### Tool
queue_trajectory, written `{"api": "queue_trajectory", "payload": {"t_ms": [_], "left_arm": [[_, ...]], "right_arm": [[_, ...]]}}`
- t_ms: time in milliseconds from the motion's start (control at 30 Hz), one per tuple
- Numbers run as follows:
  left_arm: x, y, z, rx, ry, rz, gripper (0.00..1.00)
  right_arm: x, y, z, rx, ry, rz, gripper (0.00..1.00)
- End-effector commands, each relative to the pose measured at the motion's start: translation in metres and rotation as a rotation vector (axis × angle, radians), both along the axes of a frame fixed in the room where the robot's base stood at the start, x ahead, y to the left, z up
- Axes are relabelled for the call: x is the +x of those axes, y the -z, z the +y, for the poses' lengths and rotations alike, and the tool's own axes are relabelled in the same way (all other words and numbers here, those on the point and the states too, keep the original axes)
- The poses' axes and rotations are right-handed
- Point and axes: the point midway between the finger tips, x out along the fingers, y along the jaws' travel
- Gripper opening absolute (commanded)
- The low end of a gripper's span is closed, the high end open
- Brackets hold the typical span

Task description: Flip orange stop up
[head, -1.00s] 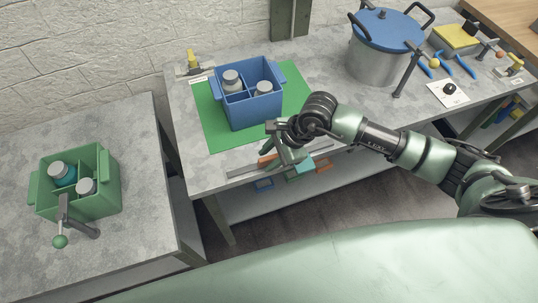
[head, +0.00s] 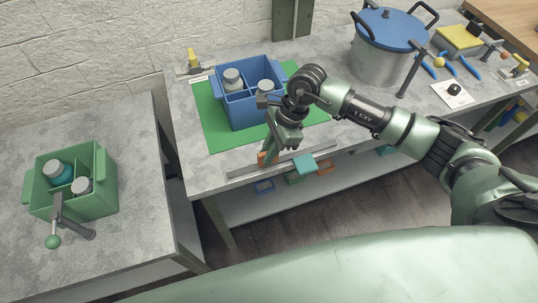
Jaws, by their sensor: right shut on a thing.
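The orange stop (head: 262,158) is at the front edge of the grey workbench, on a grey metal rail (head: 240,171). My right gripper (head: 268,153) points down at it, with its fingers closed on the stop and hiding part of it. The stop's exact tilt is hard to tell at this size. A teal stop (head: 304,165) sits further right along the same rail, apart from the gripper. My left gripper is not in view.
A blue crate (head: 241,113) with bottles stands on a green mat (head: 218,139) just behind the gripper. A green crate (head: 97,206) stands on the left table. A large pot (head: 378,66) is at the back right.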

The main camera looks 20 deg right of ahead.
Motion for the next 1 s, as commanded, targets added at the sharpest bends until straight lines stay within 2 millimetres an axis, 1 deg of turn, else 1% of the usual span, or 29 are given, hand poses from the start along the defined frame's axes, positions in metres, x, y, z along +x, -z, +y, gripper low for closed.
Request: {"api": "queue_trajectory", "payload": {"t_ms": [167, 200, 267, 300, 567, 667, 767, 1000], "left_arm": [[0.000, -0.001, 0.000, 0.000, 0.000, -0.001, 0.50], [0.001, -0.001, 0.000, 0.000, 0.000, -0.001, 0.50], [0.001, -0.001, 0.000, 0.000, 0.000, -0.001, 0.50], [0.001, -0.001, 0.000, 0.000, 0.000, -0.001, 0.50], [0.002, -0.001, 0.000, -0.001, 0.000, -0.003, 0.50], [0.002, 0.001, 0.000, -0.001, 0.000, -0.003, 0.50], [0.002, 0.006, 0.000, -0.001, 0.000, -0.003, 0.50], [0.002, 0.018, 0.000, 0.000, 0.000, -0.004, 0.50]], "right_arm": [[0.000, -0.001, 0.000, 0.000, 0.001, 0.000, 0.00], [0.000, -0.001, 0.000, 0.000, 0.001, 0.000, 0.15], [0.000, -0.001, 0.000, 0.000, 0.001, -0.001, 0.32], [0.000, -0.001, 0.000, 0.000, 0.001, -0.001, 0.35], [0.000, -0.001, 0.000, 0.000, 0.000, -0.001, 0.35], [0.001, -0.005, -0.003, 0.000, 0.001, -0.003, 0.35], [0.002, -0.016, -0.007, 0.000, 0.000, -0.006, 0.35], [0.003, -0.053, -0.023, -0.001, 0.000, -0.005, 0.35]]}}
